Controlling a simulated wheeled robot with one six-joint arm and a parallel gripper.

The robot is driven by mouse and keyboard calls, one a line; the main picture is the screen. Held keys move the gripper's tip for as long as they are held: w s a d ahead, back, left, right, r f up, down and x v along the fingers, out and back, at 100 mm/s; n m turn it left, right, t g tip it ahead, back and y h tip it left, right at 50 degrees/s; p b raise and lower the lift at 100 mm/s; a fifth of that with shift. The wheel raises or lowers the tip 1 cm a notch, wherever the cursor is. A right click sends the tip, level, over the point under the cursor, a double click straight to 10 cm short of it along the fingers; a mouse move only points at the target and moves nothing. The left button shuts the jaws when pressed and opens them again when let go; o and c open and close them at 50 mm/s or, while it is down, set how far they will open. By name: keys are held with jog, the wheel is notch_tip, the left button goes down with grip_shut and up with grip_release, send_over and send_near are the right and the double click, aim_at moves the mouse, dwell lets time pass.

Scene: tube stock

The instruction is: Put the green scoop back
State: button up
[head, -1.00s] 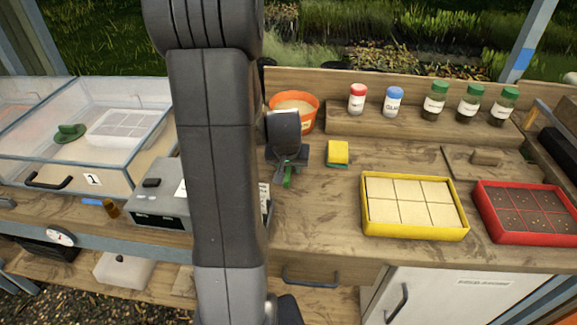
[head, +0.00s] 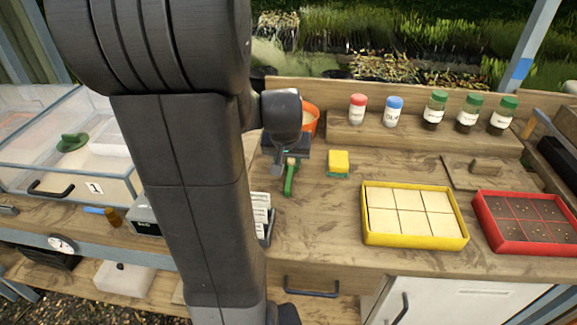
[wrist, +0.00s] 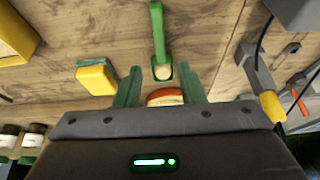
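The green scoop (head: 289,180) lies on the wooden bench, its handle pointing toward the bench's front edge. In the wrist view the scoop (wrist: 157,35) reaches from the top edge down to a small cup end with something pale in it. My gripper (head: 289,157) is over the bench just behind the scoop's handle. In the wrist view my gripper (wrist: 160,71) has its two green fingers spread wide, one on each side of the cup end, with gaps between. The orange pot (head: 312,119) stands behind, partly hidden by my gripper; its rim shows between the fingers (wrist: 165,97).
A yellow sponge (head: 339,163) lies right of the scoop. Yellow (head: 464,238) and red (head: 483,216) trays stand further right. Capped jars (head: 394,111) line the back shelf. A clear bin (head: 28,160) at left holds a green object (head: 72,142). My arm hides the bench's left middle.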

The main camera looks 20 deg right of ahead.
jog(key=shift+v, duration=1.1)
jog(key=shift+c, duration=0.5)
dwell(0.3)
